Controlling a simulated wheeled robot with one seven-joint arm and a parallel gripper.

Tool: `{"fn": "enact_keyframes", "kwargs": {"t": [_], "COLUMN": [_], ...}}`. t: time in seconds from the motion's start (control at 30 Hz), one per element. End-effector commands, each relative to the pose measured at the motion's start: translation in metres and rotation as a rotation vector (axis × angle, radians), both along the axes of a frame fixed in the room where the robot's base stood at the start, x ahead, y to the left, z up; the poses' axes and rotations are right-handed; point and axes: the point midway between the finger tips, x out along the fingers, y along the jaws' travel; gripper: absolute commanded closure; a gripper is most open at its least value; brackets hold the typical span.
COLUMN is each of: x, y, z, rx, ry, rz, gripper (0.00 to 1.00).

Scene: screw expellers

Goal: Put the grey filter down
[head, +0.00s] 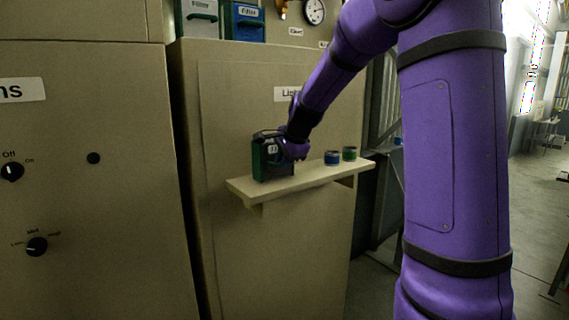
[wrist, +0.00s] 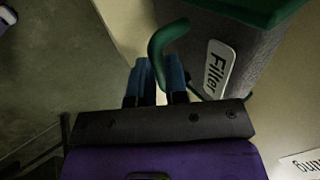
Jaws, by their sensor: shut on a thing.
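The grey filter (head: 270,157) is a dark grey box with green trim and a white label. In the head view it is upright at the left end of a small wall shelf, its base at or just above the surface; I cannot tell which. In the wrist view the filter (wrist: 232,48) shows a "Filter" label and a curved green handle. My gripper (wrist: 162,75) has blue fingers shut on that green handle. In the head view my gripper (head: 290,150) is at the filter's right side and partly covers it. The exact grip is partly hidden.
The pale shelf (head: 318,176) juts from a beige cabinet. A blue cup-like item (head: 332,158) and a green one (head: 349,153) stand on it to the right. Green and blue containers (head: 243,20) are above at left. The left cabinet has knobs (head: 37,246).

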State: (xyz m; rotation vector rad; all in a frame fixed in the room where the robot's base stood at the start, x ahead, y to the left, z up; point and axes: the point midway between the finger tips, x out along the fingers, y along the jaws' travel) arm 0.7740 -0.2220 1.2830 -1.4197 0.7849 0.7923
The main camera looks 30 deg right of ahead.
Motion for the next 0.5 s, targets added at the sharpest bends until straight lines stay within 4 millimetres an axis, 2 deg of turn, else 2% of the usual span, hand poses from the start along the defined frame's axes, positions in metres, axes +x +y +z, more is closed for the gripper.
{"fn": "enact_keyframes", "kwargs": {"t": [0.07, 0.27, 0.3, 0.37, 0.4, 0.5], "x": [-0.0001, 0.0000, -0.0002, -0.0001, -0.0001, -0.0001], "y": [-0.0004, 0.0001, 0.0001, 0.0001, 0.0001, 0.0001], "z": [-0.0070, -0.0077, -0.0079, -0.0077, -0.0077, -0.0076], "rx": [0.000, -0.001, -0.001, -0.001, -0.001, -0.001], "ry": [0.000, 0.000, 0.000, 0.000, 0.000, 0.000], "rz": [0.000, 0.001, 0.001, 0.001, 0.001, 0.000], "gripper": [1.00, 1.00, 0.77, 0.63, 0.60, 0.60]}}
